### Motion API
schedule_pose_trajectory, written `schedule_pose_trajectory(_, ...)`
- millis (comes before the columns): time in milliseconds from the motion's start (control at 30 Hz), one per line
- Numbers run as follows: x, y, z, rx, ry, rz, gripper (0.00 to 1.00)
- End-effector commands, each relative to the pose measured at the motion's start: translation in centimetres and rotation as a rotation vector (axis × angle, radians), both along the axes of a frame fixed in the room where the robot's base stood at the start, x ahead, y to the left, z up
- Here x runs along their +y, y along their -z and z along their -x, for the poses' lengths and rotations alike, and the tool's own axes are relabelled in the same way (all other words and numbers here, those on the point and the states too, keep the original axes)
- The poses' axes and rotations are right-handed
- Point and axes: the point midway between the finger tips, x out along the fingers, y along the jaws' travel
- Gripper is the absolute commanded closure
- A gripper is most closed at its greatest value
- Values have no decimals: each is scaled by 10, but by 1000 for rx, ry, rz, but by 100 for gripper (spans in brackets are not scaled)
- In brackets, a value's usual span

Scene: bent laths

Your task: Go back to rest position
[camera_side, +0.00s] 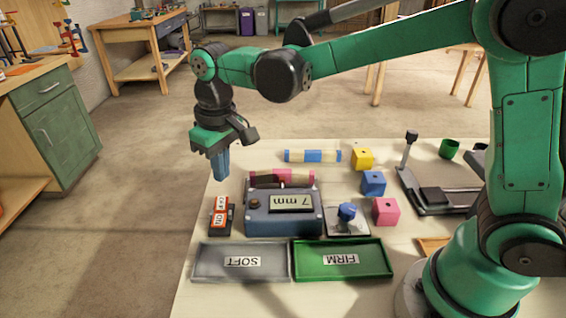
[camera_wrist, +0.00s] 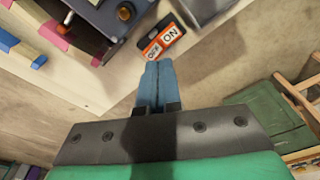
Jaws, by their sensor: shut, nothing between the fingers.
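My gripper (camera_side: 220,165) hangs at the left end of my outstretched arm in the side view, pointing down above the table's left edge. Its blue fingers are shut together with nothing between them. In the wrist view the gripper (camera_wrist: 157,75) also shows its fingers closed, pointing toward a red and white ON/OFF switch (camera_wrist: 164,37). The switch (camera_side: 220,212) lies on the table below and in front of the gripper in the side view. The gripper is apart from everything on the table.
A grey-blue device reading "7 mm" (camera_side: 283,213) stands beside the switch. SOFT (camera_side: 214,272) and FIRM (camera_side: 374,270) trays lie in front. Behind are two striped laths (camera_side: 296,156) (camera_side: 266,179). Yellow (camera_side: 362,159), blue (camera_side: 373,183) and pink (camera_side: 386,211) blocks stand to the right.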

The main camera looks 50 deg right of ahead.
Motion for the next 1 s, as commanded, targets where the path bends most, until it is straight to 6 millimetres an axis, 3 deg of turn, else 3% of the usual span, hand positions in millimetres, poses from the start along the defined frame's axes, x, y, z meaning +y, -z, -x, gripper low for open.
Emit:
schedule_pose_trajectory(233, -52, -32, 42, -216, 98, -45, 100)
schedule_pose_trajectory(500, -91, -30, 88, -443, 191, -60, 100)
schedule_pose_trajectory(700, -102, -22, 103, -530, 221, -59, 100)
schedule_pose_trajectory(1000, -104, -21, 104, -542, 225, -58, 100)
